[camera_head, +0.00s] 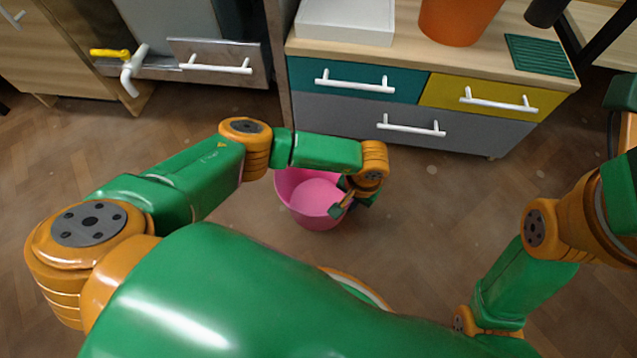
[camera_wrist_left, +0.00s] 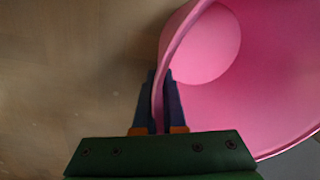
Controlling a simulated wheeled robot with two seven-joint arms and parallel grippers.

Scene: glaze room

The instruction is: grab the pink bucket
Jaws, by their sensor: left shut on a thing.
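The pink bucket (camera_head: 309,192) is on or just above the wooden floor in front of the drawer cabinet; I cannot tell which. Its open top faces up and I see its empty inside. My left gripper (camera_head: 348,205) is at the bucket's right side. In the left wrist view, the gripper (camera_wrist_left: 161,105) has one finger on each side of the bucket's wall (camera_wrist_left: 178,45), shut on the rim. My right arm is at the right of the head view, but its gripper is out of the picture.
A cabinet with grey (camera_head: 345,122), teal and yellow drawers with white handles stands behind the bucket. An orange pot (camera_head: 455,18), a white box (camera_head: 345,22) and a green ridged mat (camera_head: 539,56) are on top. A yellow-handled tap (camera_head: 110,54) is at the left. Floor around the bucket is clear.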

